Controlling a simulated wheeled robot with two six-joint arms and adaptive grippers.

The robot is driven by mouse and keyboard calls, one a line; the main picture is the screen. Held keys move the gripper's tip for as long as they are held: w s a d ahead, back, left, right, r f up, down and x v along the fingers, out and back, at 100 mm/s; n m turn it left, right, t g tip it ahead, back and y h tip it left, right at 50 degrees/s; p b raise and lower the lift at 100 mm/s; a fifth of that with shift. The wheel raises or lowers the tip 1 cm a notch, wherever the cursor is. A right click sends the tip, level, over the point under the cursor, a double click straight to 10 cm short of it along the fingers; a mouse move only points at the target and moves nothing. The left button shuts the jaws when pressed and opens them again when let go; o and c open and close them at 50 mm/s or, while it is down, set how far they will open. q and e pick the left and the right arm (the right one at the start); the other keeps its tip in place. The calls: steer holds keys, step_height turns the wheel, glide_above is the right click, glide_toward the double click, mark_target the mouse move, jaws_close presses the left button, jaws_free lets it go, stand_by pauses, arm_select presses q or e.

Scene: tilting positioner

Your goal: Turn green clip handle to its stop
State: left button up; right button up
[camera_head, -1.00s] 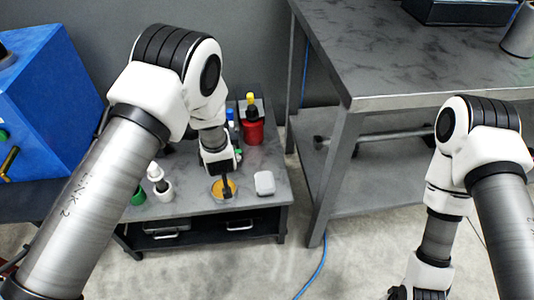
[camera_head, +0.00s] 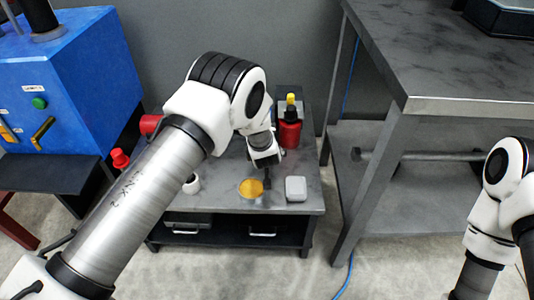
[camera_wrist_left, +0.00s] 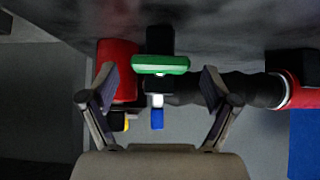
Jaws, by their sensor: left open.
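The green clip handle (camera_wrist_left: 160,64) shows in the left wrist view as a bar lying across the picture, in front of a dark post. My left gripper (camera_wrist_left: 160,80) is open, with one finger on each side of the handle and a visible gap to both. In the head view my left gripper (camera_head: 267,180) hangs over the small cart's top, just right of an orange disc (camera_head: 251,188). The handle cannot be made out there; my left arm hides part of the cart. My right gripper is outside the head view.
A red container with a yellow top (camera_head: 290,130) stands behind the gripper. A pale box (camera_head: 296,188) lies to its right and a white cup (camera_head: 191,184) to its left. The blue machine (camera_head: 75,85) is at left, a tall metal table (camera_head: 450,85) at right.

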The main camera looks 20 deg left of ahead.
arm_select(q)
steer(key=c, duration=1.1)
steer(key=shift+c, duration=0.2)
